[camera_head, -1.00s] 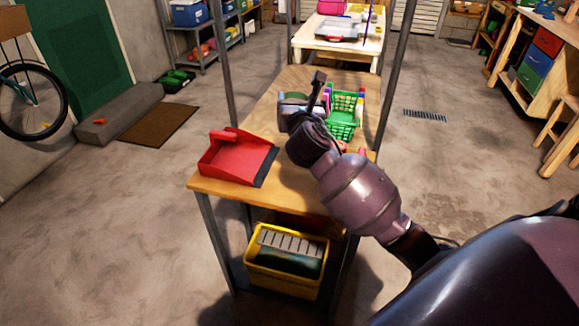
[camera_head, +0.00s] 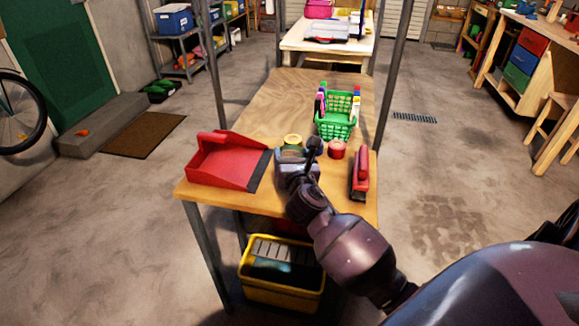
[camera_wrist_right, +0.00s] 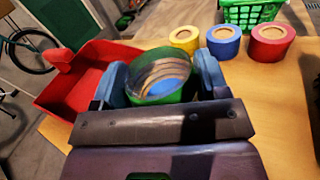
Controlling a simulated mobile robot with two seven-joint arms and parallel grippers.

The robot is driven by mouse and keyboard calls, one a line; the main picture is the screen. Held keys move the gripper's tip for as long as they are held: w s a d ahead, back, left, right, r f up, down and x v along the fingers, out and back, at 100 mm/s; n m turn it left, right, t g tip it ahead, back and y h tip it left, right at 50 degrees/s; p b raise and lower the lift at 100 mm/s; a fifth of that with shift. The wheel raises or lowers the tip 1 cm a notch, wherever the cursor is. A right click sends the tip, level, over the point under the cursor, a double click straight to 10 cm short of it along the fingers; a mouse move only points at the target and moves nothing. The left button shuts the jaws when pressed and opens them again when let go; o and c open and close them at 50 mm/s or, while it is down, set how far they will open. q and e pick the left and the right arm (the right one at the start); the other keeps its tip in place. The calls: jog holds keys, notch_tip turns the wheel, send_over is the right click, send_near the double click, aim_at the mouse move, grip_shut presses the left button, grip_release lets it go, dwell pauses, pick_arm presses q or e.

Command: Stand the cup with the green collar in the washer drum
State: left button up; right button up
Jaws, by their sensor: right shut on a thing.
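My right gripper (camera_head: 296,158) is over the near part of the wooden bench, between the red dustpan and a red roll. In the right wrist view my right gripper (camera_wrist_right: 160,84) has its two blue-grey fingers on either side of a cup with a green collar (camera_wrist_right: 161,78). The cup is mostly hidden by the gripper in the head view. I cannot tell whether its base touches the bench. No washer drum shows in either view. My left gripper is not in view.
On the wooden bench (camera_head: 262,110) are a red dustpan (camera_head: 222,160), a yellow roll (camera_wrist_right: 184,38), a blue roll (camera_wrist_right: 224,42), a red roll (camera_head: 337,149), a green basket (camera_head: 336,118) and a red hand tool (camera_head: 360,174). Metal posts rise beside the bench. A yellow crate (camera_head: 283,294) sits below.

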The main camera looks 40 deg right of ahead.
notch_tip(320, 180, down, 3)
jog(key=shift+b, duration=0.4)
jog(key=shift+r, duration=0.1)
jog(key=o, duration=0.9)
